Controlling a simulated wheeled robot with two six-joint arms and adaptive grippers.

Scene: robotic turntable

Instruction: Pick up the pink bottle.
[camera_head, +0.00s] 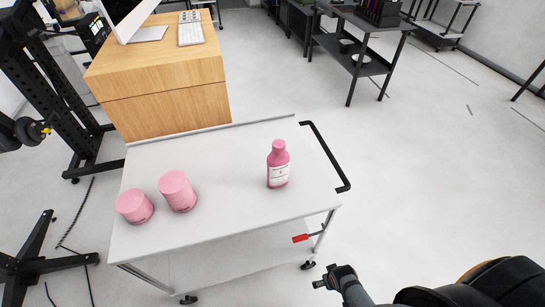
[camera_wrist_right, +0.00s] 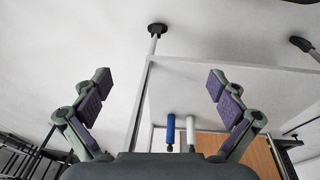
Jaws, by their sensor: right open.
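The pink bottle (camera_head: 278,165) stands upright on the right part of the white cart top (camera_head: 225,205) in the head view, with a white label on its front. My right gripper (camera_head: 333,278) is at the lower right of the head view, beyond the cart's front right corner and apart from the bottle. In the right wrist view, its two fingers (camera_wrist_right: 160,85) are spread wide with nothing held between them. The bottle cannot be made out in the wrist view. My left gripper is not in view.
Two pink jars (camera_head: 177,191) (camera_head: 134,206) stand on the cart's left part. A black handle (camera_head: 328,160) runs along its right side. A wooden desk (camera_head: 160,75) stands behind. A dark shelf table (camera_head: 360,45) is farther back. The floor to the right is clear.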

